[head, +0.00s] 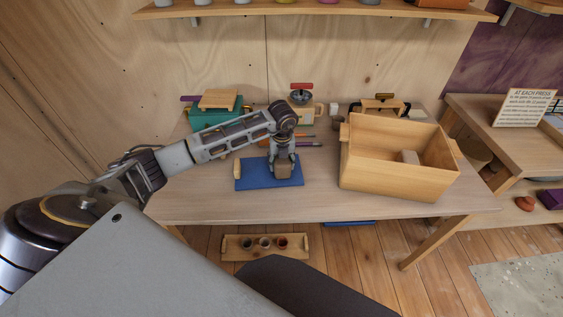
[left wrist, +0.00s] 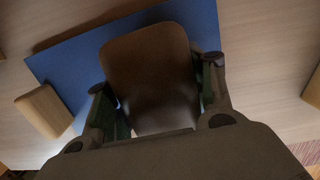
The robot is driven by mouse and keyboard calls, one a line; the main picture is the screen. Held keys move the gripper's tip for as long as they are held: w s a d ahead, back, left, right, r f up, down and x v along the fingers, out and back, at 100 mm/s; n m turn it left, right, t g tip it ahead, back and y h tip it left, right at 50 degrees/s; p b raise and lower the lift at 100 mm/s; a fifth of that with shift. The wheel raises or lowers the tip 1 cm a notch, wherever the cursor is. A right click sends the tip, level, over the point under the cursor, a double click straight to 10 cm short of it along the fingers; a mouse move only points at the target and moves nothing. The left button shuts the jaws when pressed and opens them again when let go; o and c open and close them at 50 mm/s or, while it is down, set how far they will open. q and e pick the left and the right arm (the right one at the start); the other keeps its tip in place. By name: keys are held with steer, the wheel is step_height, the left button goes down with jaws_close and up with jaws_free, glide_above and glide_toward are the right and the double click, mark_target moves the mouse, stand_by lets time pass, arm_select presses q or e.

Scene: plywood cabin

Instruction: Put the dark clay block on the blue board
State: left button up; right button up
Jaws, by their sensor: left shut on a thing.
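The dark clay block (head: 284,172) is between the fingers of my left gripper (head: 281,160), over the right part of the blue board (head: 255,181). The left wrist view shows the same brown block (left wrist: 152,70) between both fingers of the left gripper (left wrist: 158,95), with the blue board (left wrist: 70,65) beneath it. The block is at or just above the board; I cannot tell whether it touches. My right gripper is not in view.
A pale wooden piece (head: 237,167) is at the board's left edge. Tins and tools line the table's back. A tray with cups (head: 265,246) is on the floor.

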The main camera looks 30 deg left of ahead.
arm_select(q)
steer(key=o, duration=1.6)
steer(key=shift+o, duration=0.2)
steer(key=shift+f, duration=0.1)
steer(key=shift+s+d+r, duration=0.15)
steer(key=shift+s+r, duration=0.05)
steer(key=shift+r, duration=1.85)
steer(key=shift+s+d+r, duration=0.1)
steer(key=shift+s+r, duration=0.05)
steer(key=shift+r, duration=1.85)
steer(key=shift+s+d+r, duration=0.15)
steer(key=shift+s+r, duration=0.05)
steer(key=shift+r, duration=1.85)
